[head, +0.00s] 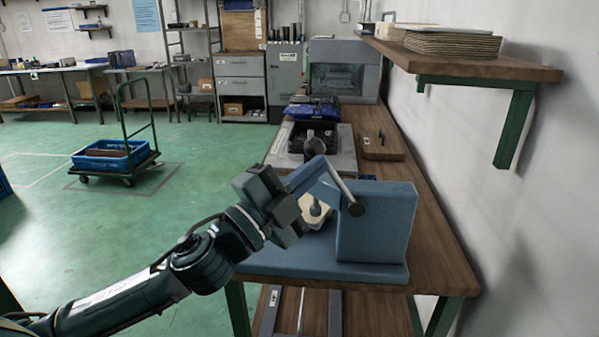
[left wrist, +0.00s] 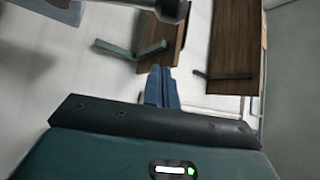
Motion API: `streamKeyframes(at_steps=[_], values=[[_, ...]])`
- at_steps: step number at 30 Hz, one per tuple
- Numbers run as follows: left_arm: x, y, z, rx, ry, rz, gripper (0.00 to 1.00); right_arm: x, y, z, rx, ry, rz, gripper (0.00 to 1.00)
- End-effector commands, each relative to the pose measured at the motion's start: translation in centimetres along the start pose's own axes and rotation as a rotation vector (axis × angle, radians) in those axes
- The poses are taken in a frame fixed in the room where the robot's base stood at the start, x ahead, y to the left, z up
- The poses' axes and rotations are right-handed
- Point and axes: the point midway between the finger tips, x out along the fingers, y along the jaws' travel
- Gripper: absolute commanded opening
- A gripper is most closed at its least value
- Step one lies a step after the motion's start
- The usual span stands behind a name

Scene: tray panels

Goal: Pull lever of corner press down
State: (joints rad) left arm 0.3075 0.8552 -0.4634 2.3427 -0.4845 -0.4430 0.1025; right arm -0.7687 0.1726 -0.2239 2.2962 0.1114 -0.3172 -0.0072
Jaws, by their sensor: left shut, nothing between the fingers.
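The blue corner press (head: 376,228) stands on the near end of the wooden bench. My right gripper is not in view.
Behind the press, the wooden bench (head: 440,245) carries a black tray (head: 315,134) and a grey machine (head: 345,68). A wall shelf (head: 470,62) with stacked boards overhangs on the right. A cart with a blue crate (head: 105,154) stands on open green floor at left.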

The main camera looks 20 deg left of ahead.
Motion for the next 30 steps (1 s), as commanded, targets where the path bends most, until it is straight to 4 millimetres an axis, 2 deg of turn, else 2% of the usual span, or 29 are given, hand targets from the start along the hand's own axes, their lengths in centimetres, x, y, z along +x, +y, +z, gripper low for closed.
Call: streamKeyframes(at_steps=[1,10,12,18,30], values=[[1.1,-0.4,-0.2,0.001,0.002,-0.003,0.00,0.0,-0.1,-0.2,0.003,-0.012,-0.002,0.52],[6.3,-0.3,-0.2,0.002,0.002,-0.002,0.00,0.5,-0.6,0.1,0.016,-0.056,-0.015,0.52],[5.8,0.3,1.1,0.005,-0.004,0.002,0.00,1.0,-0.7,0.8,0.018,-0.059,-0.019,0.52],[5.0,0.2,3.2,0.002,-0.001,0.001,0.00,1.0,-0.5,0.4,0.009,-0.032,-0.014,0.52],[4.8,0.0,3.8,0.002,0.001,0.001,0.00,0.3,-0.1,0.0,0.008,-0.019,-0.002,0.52]])
